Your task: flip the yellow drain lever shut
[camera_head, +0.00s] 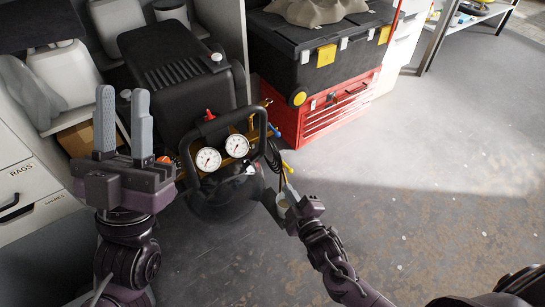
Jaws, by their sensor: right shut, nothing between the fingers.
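The black air compressor (182,76) stands on the floor, with two round white gauges and a dark tank (229,197) in front. A small yellow lever (287,168) shows at the tank's right side, just above my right gripper. Its exact angle is too small to tell. My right gripper (279,193) is shut and empty, with its fingers beside the tank's lower right, close below the lever. I cannot tell whether they touch it. My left gripper (122,110) is raised at the left of the compressor, open and empty, with its two grey fingers upright and apart.
A red drawer chest (328,112) with a black toolbox (318,52) on it stands behind right. A black handle frame (262,128) and a dark hose are near the lever. White drawers (30,185) and jugs are at left. The floor at right is clear.

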